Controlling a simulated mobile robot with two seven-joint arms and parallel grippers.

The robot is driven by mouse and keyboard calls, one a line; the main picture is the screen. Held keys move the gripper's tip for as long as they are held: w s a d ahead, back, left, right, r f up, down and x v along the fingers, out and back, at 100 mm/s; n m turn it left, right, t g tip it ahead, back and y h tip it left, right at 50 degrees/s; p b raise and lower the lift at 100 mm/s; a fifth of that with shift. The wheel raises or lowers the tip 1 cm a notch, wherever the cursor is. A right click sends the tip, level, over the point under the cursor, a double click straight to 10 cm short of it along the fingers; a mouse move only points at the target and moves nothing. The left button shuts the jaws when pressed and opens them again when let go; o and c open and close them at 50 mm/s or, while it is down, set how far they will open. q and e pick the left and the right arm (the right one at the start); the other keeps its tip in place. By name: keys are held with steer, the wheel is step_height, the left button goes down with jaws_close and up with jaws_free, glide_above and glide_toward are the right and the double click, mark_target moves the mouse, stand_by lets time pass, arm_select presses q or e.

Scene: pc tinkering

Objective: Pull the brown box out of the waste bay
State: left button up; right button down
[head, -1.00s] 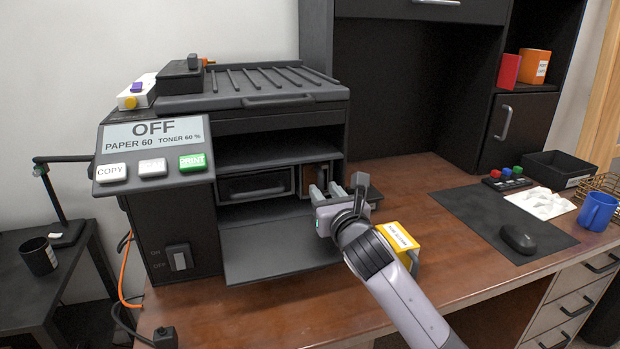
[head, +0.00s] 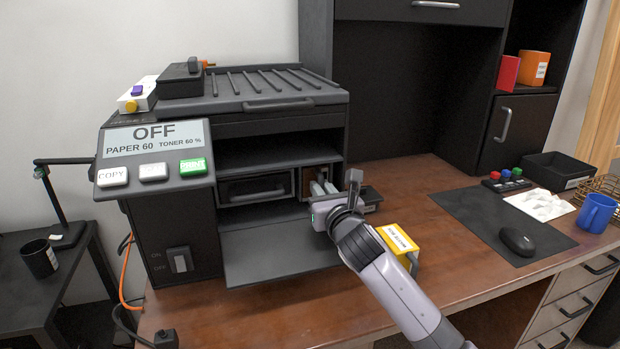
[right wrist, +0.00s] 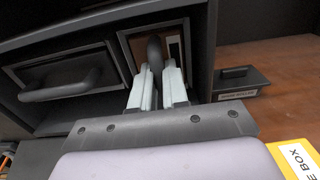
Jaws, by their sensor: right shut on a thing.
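The brown box (head: 308,178) sits in the waste bay, the narrow right-hand opening of the black printer (head: 175,235). In the right wrist view the brown box (right wrist: 174,52) shows its front, with a dark upright handle (right wrist: 154,55) in the middle. My right gripper (head: 320,189) reaches into the front of the bay. In the right wrist view my right gripper (right wrist: 157,82) has its two fingers closed on the handle, one on each side. Its fingers hide the lower part of the box. My left gripper is not in view.
A wider drawer with a handle (head: 257,195) is left of the bay. The printer's lowered front flap (head: 280,255) lies below. A yellow box (head: 398,240) stands on the desk beside my right arm, and a small dark block (head: 370,197) is right of the printer.

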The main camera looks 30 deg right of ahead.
steer(key=shift+s, duration=0.15)
steer(key=shift+p+v, duration=0.75)
steer(key=shift+v, duration=0.55)
steer(key=shift+p+v, duration=1)
steer(key=shift+v, duration=1.7)
steer(key=p+v, duration=0.1)
steer(key=v, duration=0.7)
steer(key=shift+s+a, duration=0.25)
steer(key=shift+s, duration=0.05)
steer(key=shift+r, duration=0.1)
